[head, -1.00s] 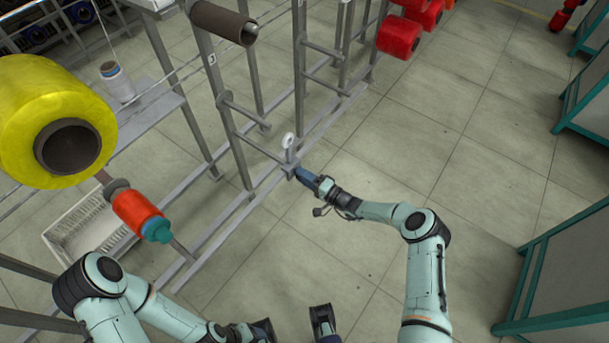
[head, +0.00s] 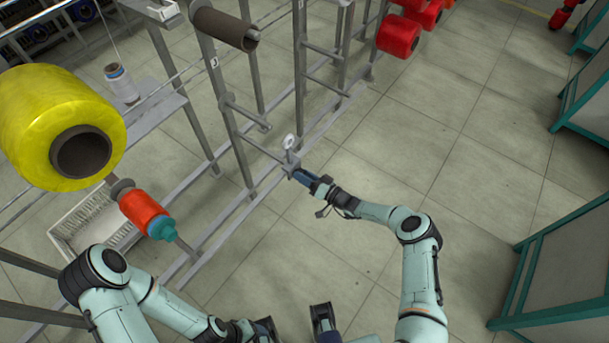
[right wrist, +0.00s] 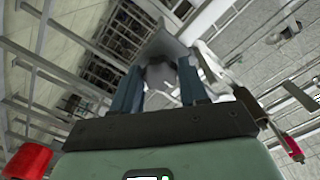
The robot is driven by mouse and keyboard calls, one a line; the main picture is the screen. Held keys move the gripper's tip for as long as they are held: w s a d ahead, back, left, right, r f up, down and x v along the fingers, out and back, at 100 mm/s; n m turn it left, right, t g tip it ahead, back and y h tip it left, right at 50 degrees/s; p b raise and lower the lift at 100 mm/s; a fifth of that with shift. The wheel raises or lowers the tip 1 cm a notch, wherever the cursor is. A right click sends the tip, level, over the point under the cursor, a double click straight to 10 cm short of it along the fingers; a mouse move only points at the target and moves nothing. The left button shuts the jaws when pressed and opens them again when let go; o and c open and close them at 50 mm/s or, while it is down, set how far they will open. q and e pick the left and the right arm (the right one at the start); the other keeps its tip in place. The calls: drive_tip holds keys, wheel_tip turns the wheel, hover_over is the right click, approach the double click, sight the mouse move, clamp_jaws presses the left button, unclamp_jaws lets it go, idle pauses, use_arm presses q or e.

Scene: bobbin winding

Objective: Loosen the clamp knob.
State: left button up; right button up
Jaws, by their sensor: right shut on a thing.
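My right gripper (head: 296,174) reaches from the right to a small clamp (head: 291,160) on the lower rail of the metal creel frame. A white ring-shaped eyelet (head: 289,142) stands upright on top of the clamp. In the right wrist view the two blue fingers (right wrist: 158,85) are closed on a dark grey knob (right wrist: 159,72), with the grey clamp body (right wrist: 160,45) just beyond. The knob is hidden by the fingers in the head view. My left arm lies at the bottom left of the head view, and its fingers are not clear there.
A yellow spool (head: 45,110) and an orange-red bobbin (head: 142,208) sit at the left. A white crate (head: 75,235) stands on the floor below them. Red spools (head: 398,38) hang at the back. Teal-framed cabinets (head: 560,270) line the right. The floor between is clear.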

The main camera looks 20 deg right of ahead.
idle(0.6)
drive_tip(key=o, duration=1.1)
drive_tip(key=shift+c, duration=0.2)
drive_tip(key=p+v, duration=0.1)
drive_tip(key=v, duration=1.2)
drive_tip(key=shift+s+d, duration=0.15)
